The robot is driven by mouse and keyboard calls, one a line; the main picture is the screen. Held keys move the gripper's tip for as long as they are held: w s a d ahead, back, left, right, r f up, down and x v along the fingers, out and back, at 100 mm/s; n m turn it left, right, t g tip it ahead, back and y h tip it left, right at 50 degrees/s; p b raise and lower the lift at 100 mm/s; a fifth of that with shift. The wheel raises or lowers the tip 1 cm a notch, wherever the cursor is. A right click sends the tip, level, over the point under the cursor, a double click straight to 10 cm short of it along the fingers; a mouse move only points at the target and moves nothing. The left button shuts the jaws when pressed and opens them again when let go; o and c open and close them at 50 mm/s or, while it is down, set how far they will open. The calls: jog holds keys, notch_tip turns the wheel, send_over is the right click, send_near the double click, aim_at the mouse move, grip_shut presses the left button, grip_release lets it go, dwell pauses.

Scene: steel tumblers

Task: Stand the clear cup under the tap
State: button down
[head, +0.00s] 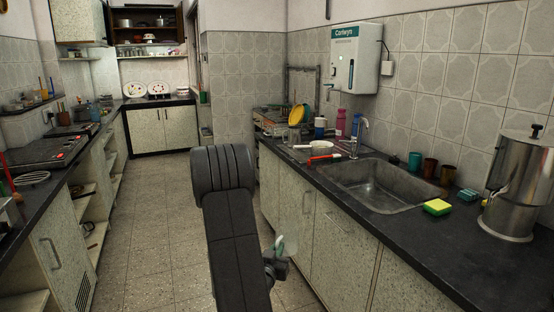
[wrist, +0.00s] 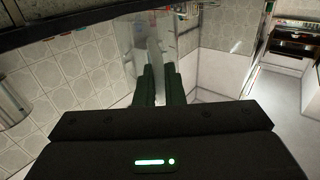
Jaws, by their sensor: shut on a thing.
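The clear cup (head: 288,245) is small and faint in the head view, at the end of my arm, in front of the cabinet doors and below the counter top. My gripper (head: 277,262) is shut on it. In the wrist view my gripper's dark fingers (wrist: 156,84) close around the see-through cup (wrist: 154,40); its exact outline is hard to make out. A chrome tap (head: 361,132) stands at the back left corner of the sink (head: 375,186), away from the cup. The space under the tap's spout is partly hard to see.
A steel drum (head: 515,185) stands at the counter's right end. A yellow-green sponge (head: 437,207) lies at the sink's front edge. Brown tumblers (head: 430,167) and a teal cup (head: 414,161) stand behind the sink. A white purifier (head: 355,58) hangs above. The aisle floor (head: 160,200) is clear.

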aim_at(277, 243)
notch_tip(277, 243, up, 12)
jog(key=p, duration=1.1)
jog(key=shift+r, duration=0.25)
jog(key=f+n+y, duration=0.1)
jog(key=f, duration=0.2)
jog(key=s+f+n+y, duration=0.1)
jog(key=f+y, duration=0.1)
jog(key=f, duration=0.1)
jog(key=s+f+n+y, duration=0.1)
jog(key=f, duration=0.2)
jog(key=shift+s+f+t+y, duration=0.15)
jog(key=shift+f+t+y, duration=0.2)
jog(key=shift+t+y, duration=0.05)
jog(key=s+f, duration=0.5)
jog(key=f, duration=0.1)
jog(key=shift+f, duration=0.2)
